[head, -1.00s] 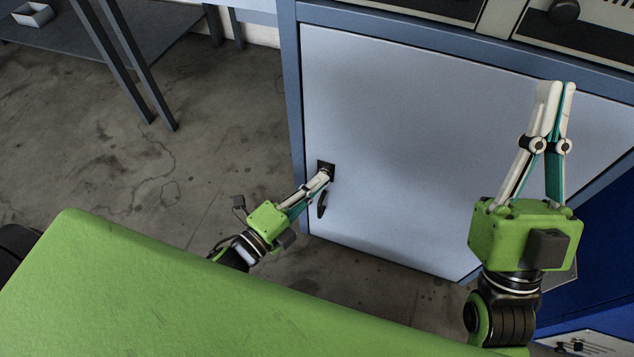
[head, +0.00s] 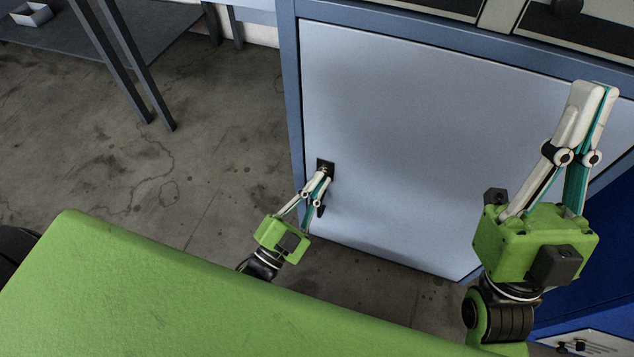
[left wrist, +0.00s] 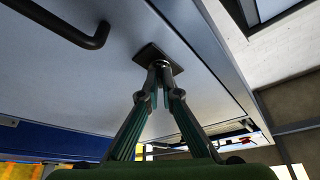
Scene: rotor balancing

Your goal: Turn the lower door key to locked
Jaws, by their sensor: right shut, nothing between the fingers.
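The pale lower door (head: 430,130) has a small dark lock plate (head: 326,164) near its left edge. The plate also shows in the left wrist view (left wrist: 176,68), with a round metal lock at its middle. My left gripper (head: 319,178) is at the lock, its fingertips close together on the key. The fingers cover most of the key, so its angle cannot be told. In the left wrist view the left gripper (left wrist: 161,72) points straight at the lock. My right gripper (head: 597,90) is shut and empty, raised in front of the door's right side.
A dark curved door handle (head: 321,210) is just below the lock, close to the left gripper; it also shows in the left wrist view (left wrist: 75,30). The blue-grey cabinet frame (head: 292,110) borders the door. A dark table (head: 110,45) stands at upper left. The floor between is clear.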

